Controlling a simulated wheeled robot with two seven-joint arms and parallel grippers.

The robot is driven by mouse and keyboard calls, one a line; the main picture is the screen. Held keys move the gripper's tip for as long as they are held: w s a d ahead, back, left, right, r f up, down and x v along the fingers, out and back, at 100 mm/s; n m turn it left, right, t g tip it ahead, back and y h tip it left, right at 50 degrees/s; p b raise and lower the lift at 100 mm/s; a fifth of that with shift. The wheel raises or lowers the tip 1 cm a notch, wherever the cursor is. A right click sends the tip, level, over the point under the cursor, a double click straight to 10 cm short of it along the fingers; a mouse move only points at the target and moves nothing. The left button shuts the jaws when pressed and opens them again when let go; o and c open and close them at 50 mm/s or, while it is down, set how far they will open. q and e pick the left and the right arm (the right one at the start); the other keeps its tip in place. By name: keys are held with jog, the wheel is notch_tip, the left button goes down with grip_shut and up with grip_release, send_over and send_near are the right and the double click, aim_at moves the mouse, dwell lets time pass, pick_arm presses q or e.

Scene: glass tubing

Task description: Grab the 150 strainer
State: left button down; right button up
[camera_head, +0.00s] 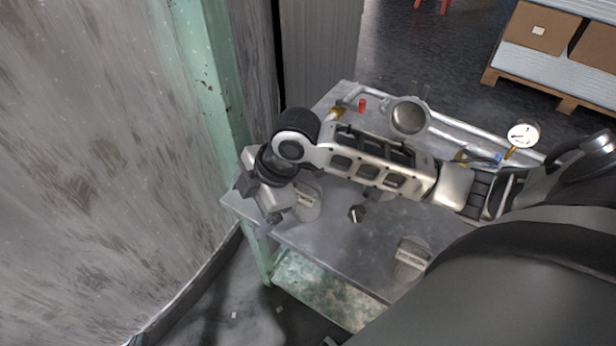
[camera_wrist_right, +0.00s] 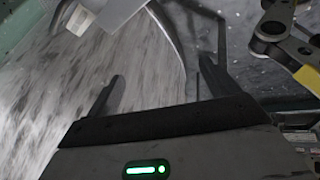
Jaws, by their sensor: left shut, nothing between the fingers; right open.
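Two flat round metal pieces with raised, labelled grips lie on the table: one near the left end (camera_head: 308,207) and one near the front edge (camera_head: 411,256). Their labels are too small to read, so I cannot tell which is the 150 strainer. In the right wrist view my right gripper's fingers (camera_wrist_right: 160,92) are apart and empty. My left gripper is not in view.
The grey metal table (camera_head: 340,245) carries a pipe run with a round dish (camera_head: 409,116), a red cap (camera_head: 362,105) and a white gauge (camera_head: 522,134) at the back. A small black knob (camera_head: 356,213) is mid-table. A green post (camera_head: 205,80) and grey wall stand left.

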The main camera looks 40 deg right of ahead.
aim_at(306, 184)
jog(key=w+d+r+n+g+h+b, duration=0.1)
jog(key=d+r+n+g+h, duration=0.3)
jog(key=d+r, duration=0.7)
jog(key=shift+n+t, duration=0.5)
jog(key=shift+n, duration=0.1)
jog(key=f+b, duration=0.1)
jog(key=f, duration=0.5)
jog(key=d+f+b, duration=0.1)
jog(key=f, duration=0.4)
jog(key=f+b, duration=0.1)
jog(key=f, duration=0.5)
jog(key=shift+d+f, duration=0.35)
jog(key=shift+d, duration=0.05)
jog(key=shift+r, duration=0.1)
jog(key=c, duration=1.1)
